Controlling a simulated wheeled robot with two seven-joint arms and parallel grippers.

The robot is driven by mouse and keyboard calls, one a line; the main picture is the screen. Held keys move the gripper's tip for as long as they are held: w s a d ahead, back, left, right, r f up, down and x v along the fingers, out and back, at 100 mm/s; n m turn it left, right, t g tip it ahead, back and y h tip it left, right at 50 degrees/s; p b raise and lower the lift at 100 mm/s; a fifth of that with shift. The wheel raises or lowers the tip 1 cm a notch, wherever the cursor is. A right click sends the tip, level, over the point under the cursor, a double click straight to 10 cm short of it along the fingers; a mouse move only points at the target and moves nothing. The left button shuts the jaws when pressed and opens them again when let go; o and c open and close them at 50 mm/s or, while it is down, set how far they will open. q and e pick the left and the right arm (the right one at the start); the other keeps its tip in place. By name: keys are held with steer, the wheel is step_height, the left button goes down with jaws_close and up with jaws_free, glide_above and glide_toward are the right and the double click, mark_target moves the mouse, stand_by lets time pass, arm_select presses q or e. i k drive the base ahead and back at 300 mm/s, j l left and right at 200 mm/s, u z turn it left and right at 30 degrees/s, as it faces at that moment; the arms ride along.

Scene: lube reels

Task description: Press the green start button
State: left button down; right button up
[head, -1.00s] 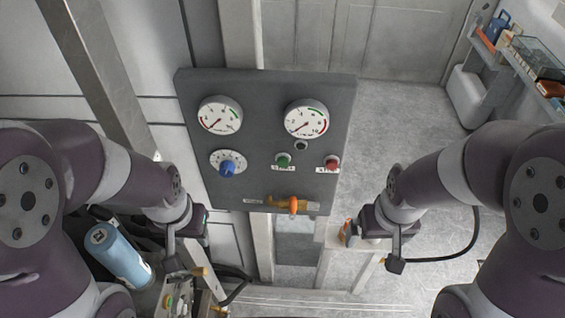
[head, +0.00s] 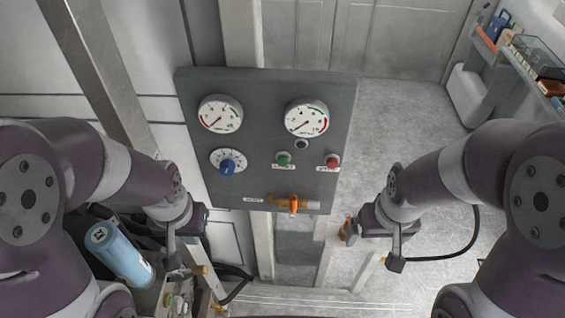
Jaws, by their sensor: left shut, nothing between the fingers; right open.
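The green start button (head: 284,159) sits on the dark grey control panel (head: 262,105), left of the red button (head: 332,161). My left gripper (head: 204,219) is below the panel's lower left corner, apart from the panel; it is shut and empty. My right gripper (head: 347,230) is below and right of the panel, apart from it, and open. Neither gripper touches the green button, and nothing covers the button in the head view.
The panel also carries two round gauges (head: 220,115), a blue knob (head: 228,167) and an orange-handled valve (head: 293,204). A blue cylinder (head: 119,254) lies at the lower left. A shelf with boxes (head: 530,62) stands at the upper right. The space before the panel is clear.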

mark_target(282, 160)
steer(key=l+u, duration=0.15)
steer(key=u, duration=0.2)
steer(key=i+l+u, duration=0.1)
steer(key=u, duration=0.2)
steer(key=l+u, duration=0.35)
steer(key=j, duration=0.1)
